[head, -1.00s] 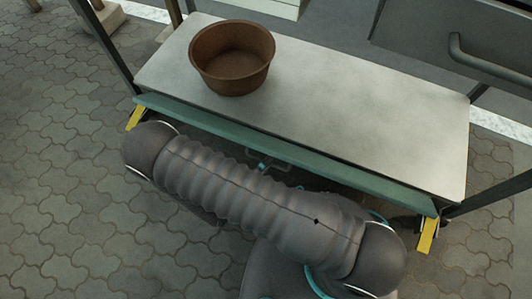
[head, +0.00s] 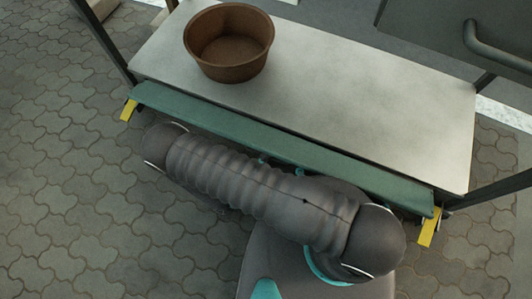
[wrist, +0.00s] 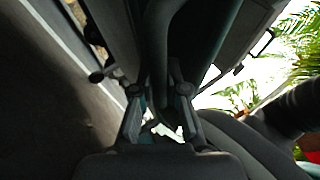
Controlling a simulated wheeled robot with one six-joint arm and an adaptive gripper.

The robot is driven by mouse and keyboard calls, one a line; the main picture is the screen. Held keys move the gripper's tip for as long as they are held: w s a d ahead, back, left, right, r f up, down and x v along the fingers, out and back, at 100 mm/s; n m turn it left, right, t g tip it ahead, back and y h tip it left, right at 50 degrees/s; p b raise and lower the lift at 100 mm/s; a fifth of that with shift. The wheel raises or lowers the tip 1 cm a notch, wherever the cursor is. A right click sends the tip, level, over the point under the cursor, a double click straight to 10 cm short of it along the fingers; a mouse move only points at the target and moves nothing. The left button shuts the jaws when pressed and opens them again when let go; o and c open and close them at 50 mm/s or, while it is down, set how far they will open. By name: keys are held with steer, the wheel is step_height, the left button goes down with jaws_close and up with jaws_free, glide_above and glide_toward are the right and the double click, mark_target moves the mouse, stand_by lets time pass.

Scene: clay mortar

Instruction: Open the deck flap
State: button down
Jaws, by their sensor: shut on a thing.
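The deck flap (head: 285,145) is a long green panel along the front edge of the pale deck (head: 340,95). In the head view it shows as a tilted strip, with its lower side partly hidden behind my arm. In the wrist view my gripper (wrist: 158,95) is shut on a dark bar-shaped handle (wrist: 157,50), which runs up between the fingers. The contact is dark and hard to make out. In the head view my arm covers most of the gripper and handle.
A brown clay bowl (head: 228,45) stands on the deck's left part. Yellow brackets (head: 128,110) and (head: 429,227) flank the flap. Dark posts rise at both ends. A grey panel with a bar handle (head: 495,48) is at upper right. Paving at lower left is clear.

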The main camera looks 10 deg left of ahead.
mark_target(267, 148)
steer(key=c, duration=1.2)
jaws_free()
steer(key=shift+o, duration=0.3)
steer(key=shift+a+r, duration=0.1)
steer(key=shift+r, duration=5)
